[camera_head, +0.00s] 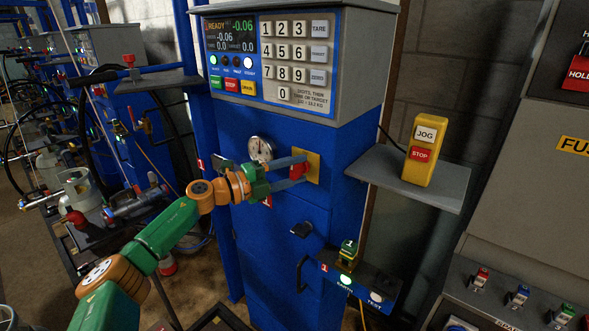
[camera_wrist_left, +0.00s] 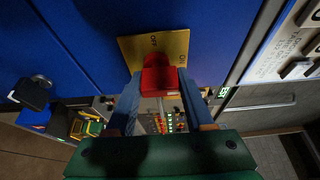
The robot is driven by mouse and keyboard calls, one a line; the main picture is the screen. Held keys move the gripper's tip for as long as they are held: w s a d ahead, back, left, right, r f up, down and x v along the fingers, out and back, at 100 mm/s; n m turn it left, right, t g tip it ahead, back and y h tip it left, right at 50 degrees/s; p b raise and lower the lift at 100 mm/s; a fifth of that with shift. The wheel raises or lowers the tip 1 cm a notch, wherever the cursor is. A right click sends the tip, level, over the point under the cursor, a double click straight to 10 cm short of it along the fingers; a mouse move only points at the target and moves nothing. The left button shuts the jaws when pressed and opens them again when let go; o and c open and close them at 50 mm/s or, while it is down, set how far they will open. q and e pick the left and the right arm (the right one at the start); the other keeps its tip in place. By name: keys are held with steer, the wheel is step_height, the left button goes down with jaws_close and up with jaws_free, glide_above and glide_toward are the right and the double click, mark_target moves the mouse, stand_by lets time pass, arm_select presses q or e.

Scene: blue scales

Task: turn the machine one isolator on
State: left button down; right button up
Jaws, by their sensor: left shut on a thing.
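The isolator is a red knob (camera_head: 297,172) on a yellow plate (camera_head: 315,167) on the front of the blue machine cabinet (camera_head: 340,200). My left gripper (camera_head: 302,169) reaches it from the left, with one finger on each side of the knob. In the left wrist view the red knob (camera_wrist_left: 157,76) sits between the two fingers, which are shut on it. The yellow plate (camera_wrist_left: 180,44) has dark lettering at its upper part and beside the knob. Which mark the knob points to is hard to tell. My right gripper is not in view.
A dial gauge (camera_head: 261,149) is left of the knob. A keypad panel (camera_head: 272,55) with a display reading READY is above. A yellow JOG/STOP box (camera_head: 425,150) stands on a grey shelf (camera_head: 440,184) to the right.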

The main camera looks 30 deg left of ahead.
mark_target(290, 172)
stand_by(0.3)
arm_select(q)
steer(key=shift+c, duration=1.4)
jaws_free()
steer(key=b+v, duration=0.4)
steer(key=f+b+v, duration=0.1)
steer(key=b+v, duration=0.1)
steer(key=b, duration=0.1)
steer(key=shift+s+a, duration=0.25)
steer(key=shift+a, duration=0.1)
steer(key=shift+s+r+b, duration=0.25)
steer(key=shift+r+b, duration=0.1)
steer(key=shift+b, duration=0.1)
steer(key=shift+d+r, duration=0.1)
steer(key=shift+r, duration=0.05)
